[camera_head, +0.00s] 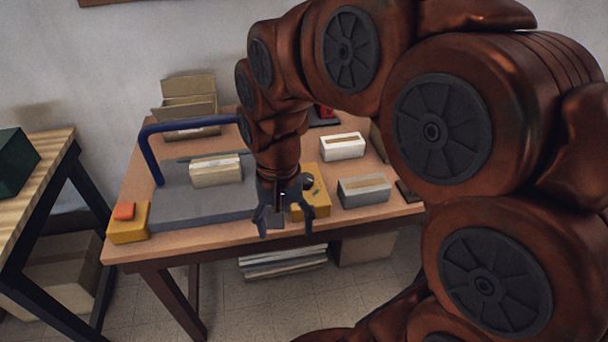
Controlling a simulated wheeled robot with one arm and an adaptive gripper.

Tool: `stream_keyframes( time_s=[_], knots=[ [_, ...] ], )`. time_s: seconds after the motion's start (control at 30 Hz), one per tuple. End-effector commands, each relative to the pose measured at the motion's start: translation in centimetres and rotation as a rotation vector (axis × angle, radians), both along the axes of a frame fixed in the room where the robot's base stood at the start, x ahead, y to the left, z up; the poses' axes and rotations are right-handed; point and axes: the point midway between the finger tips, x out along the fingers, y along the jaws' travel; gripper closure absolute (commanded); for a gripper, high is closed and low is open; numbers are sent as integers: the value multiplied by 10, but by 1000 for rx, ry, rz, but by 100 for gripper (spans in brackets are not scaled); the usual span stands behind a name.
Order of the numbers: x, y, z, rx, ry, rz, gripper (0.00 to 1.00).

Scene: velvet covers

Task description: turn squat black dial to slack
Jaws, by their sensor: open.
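A yellow box (320,196) stands near the front edge of the table. A squat black dial (308,182) sits on its upper face, with a small green mark beside it. My gripper (285,226) is open, its fingers pointing down, in front of the left part of the yellow box in the picture. It hides that part of the box. The dial shows just right of my gripper, and no finger is seen around it. The dial's setting and any lettering are too small to read.
A grey machine base (185,212) with a blue bent bar (152,150) stands at left, carrying a carton (216,170). A yellow box (128,232) with an orange button (124,211) is at its front corner. A grey box (364,194) and white box (342,149) stand right.

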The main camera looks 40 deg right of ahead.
Motion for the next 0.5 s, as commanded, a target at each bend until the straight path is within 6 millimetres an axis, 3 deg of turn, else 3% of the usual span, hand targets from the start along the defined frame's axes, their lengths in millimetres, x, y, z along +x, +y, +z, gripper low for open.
stream_keyframes(
  time_s=[0.2, 0.5],
  knots=[
    [71, -39, -2, -19, -27, -366, 26],
    [151, -116, -19, -45, -56, -905, 26]
  ],
)
